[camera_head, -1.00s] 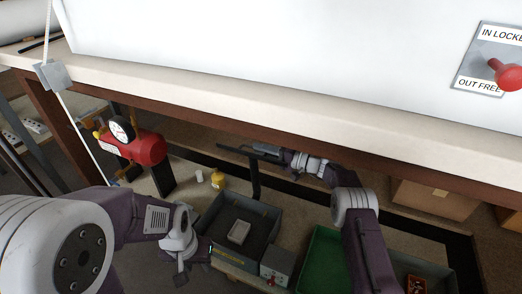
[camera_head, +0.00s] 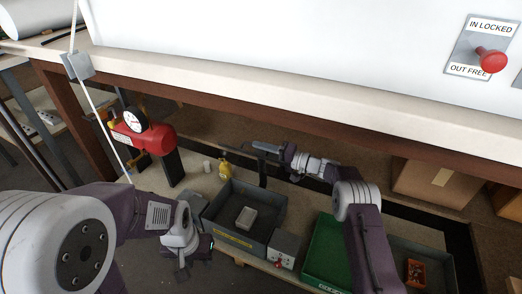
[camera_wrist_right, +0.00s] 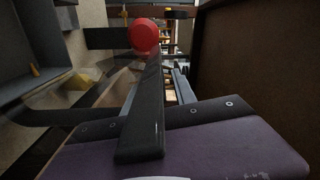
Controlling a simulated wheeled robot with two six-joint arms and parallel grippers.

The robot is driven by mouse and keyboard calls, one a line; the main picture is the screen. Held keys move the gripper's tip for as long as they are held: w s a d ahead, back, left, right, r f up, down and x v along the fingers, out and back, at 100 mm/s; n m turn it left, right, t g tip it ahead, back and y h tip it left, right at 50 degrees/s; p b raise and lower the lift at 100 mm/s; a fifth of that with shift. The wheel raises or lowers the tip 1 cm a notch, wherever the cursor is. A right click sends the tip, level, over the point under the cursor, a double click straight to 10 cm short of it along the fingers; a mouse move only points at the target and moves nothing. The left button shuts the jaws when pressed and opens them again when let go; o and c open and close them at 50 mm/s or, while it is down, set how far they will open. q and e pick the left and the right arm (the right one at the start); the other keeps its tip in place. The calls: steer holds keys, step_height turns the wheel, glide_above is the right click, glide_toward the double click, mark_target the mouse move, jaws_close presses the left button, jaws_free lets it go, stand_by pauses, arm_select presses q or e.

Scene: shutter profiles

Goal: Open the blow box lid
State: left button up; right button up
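The grey box with a yellow label (camera_head: 238,246) stands on the low bench, probably the blow box; the label is too small to read. Its top looks open, with a pale grey block (camera_head: 246,217) inside. I cannot make out its lid. A dark upright piece (camera_head: 263,172) rises at its back edge. My right gripper (camera_head: 265,148) is above and behind the box, pointing left near the upright's top; contact is unclear. In the right wrist view a dark finger (camera_wrist_right: 146,115) shows, its opening unclear. My left gripper (camera_head: 190,262) hangs left of the box, apart from it.
A red tank with a gauge (camera_head: 145,135) stands at the left; its red end shows in the right wrist view (camera_wrist_right: 144,37). A small grey box (camera_head: 285,248) and a green bin (camera_head: 328,250) are to the right.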

steer(key=p+v, duration=0.5)
steer(key=v, duration=0.4)
steer(key=shift+d, duration=0.15)
steer(key=v, duration=1)
stand_by(0.4)
steer(key=shift+d, duration=0.1)
